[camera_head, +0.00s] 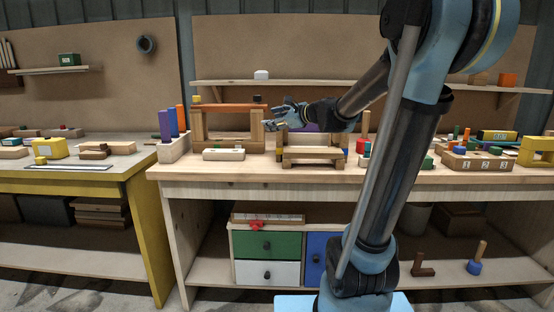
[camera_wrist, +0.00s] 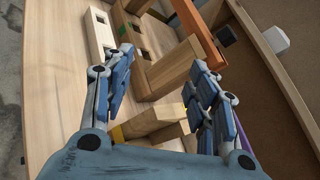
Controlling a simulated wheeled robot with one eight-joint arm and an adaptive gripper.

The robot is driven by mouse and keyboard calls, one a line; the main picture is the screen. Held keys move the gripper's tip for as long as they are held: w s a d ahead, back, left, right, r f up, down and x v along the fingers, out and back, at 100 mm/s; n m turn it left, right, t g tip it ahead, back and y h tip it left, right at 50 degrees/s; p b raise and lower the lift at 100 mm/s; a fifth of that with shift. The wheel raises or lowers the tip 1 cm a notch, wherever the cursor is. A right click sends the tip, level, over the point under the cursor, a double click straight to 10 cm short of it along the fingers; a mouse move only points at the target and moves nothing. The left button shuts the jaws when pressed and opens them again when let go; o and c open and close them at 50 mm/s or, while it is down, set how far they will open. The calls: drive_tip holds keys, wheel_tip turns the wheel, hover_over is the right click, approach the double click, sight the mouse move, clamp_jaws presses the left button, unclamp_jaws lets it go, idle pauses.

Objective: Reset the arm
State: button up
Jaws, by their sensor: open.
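My gripper (camera_head: 277,119) is open and empty above the wooden workbench (camera_head: 185,171), between two wooden block frames. In the wrist view its two blue fingers (camera_wrist: 165,85) stand apart with nothing held between them. A wooden frame with an orange top bar (camera_head: 229,106) stands to its left. A lower stepped wooden structure (camera_head: 312,155) stands just below and to the right of it. In the wrist view, light wooden blocks (camera_wrist: 150,122) of a structure show below and between the fingers. My arm comes in from the right and hides part of the bench behind it.
A holder with purple and orange pegs (camera_head: 172,150) stands at the bench's left end. A cream block with holes (camera_head: 224,154) lies in front of the left frame. A shelf (camera_head: 230,83) with a white object (camera_head: 261,74) runs behind. A numbered block holder (camera_head: 478,161) is at right.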

drive_tip(key=s+d+f+n+g+h, duration=0.2)
drive_tip(key=s+d+f+n, duration=0.4)
drive_tip(key=s+f, duration=0.3)
drive_tip(key=s+d+f+n+g+h, duration=0.3)
drive_tip(key=s+d+f+n+h, duration=0.2)
drive_tip(key=s+f, duration=0.5)
drive_tip(key=s+d+f+n+g+h, duration=0.3)
drive_tip(key=s+d+f+n, duration=0.6)
drive_tip(key=s, duration=0.6)
drive_tip(key=shift+s+d+f+h, duration=0.15)
drive_tip(key=shift+s+f+h, duration=0.1)
drive_tip(key=shift+f+h, duration=0.35)
drive_tip(key=shift+r, duration=0.1)
drive_tip(key=shift+w+f, duration=0.2)
drive_tip(key=shift+w, duration=0.25)
